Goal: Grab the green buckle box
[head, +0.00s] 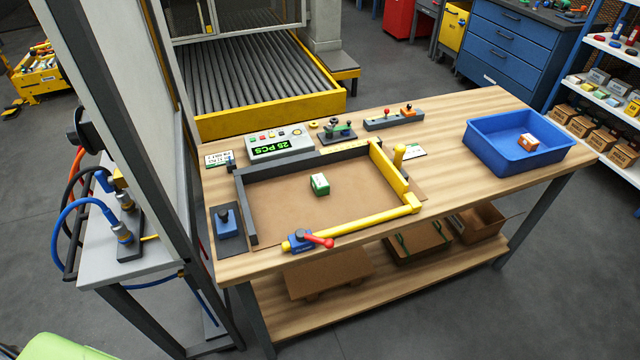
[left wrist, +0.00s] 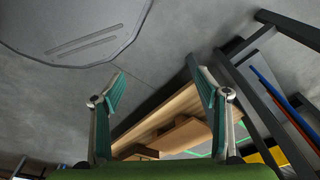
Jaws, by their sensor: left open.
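The green buckle box (head: 320,184), small with a white label on top, lies on the brown board (head: 285,208) inside the black and yellow frame on the wooden table. In the left wrist view my left gripper (left wrist: 160,88) is open, with its two teal fingers apart and nothing between them. It points past the table's lower shelf, away from the box, which does not show in that view. In the head view neither gripper shows; only a green part of mine is at the bottom left corner.
A yellow bar (head: 370,218) and a dark bar (head: 246,210) edge the board, with a red-handled clamp (head: 308,240) at the front. A blue bin (head: 490,150) holding an orange-and-white box (head: 528,142) stands at right. A counter (head: 278,143) sits behind. A grey machine post (head: 110,90) stands left.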

